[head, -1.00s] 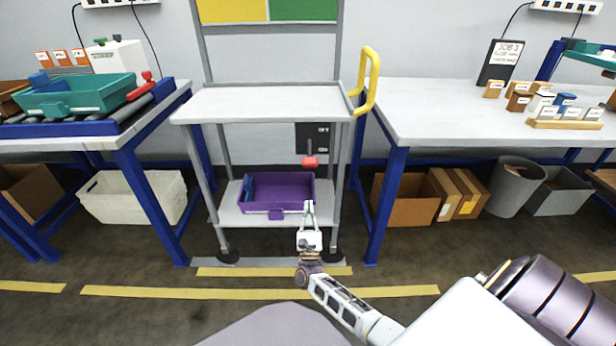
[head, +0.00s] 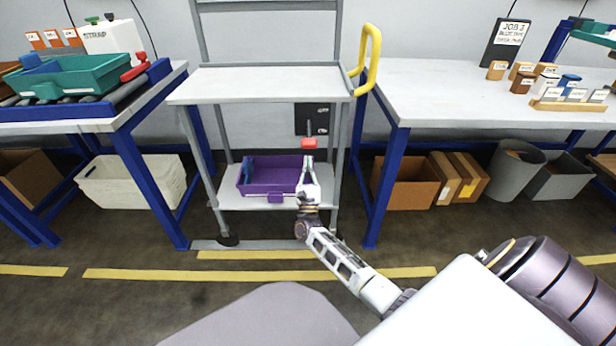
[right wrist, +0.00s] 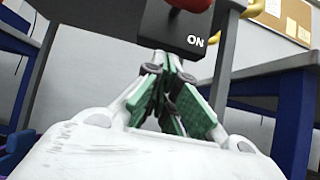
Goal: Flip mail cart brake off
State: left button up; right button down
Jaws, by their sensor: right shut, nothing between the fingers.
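The mail cart (head: 255,84) is a grey two-shelf cart with a yellow handle (head: 367,60) at its upper right. A dark brake plate (head: 312,112) hangs under its top shelf, with a red-knobbed lever (head: 309,143). My right gripper (head: 308,160) is shut and empty, its tips just below the red knob. In the right wrist view the shut green-padded fingers (right wrist: 163,85) point up at the black plate (right wrist: 178,36), marked "ON". The red knob (right wrist: 190,4) is cut off at the top there. I cannot tell whether the fingers touch it. My left gripper is not in view.
A purple bin (head: 270,176) sits on the cart's lower shelf, behind my right gripper. A left table (head: 130,100) with a teal tray (head: 75,76) and a right table (head: 440,98) flank the cart. Boxes and bins stand under both.

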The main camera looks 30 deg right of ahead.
aim_at(309, 133)
jog(key=shift+s+a+r, duration=0.1)
jog(key=shift+s+r, duration=0.1)
jog(key=shift+r, duration=0.85)
jog(key=shift+s+a+r, duration=0.1)
jog(key=shift+s+r, duration=0.1)
jog(key=shift+r, duration=0.85)
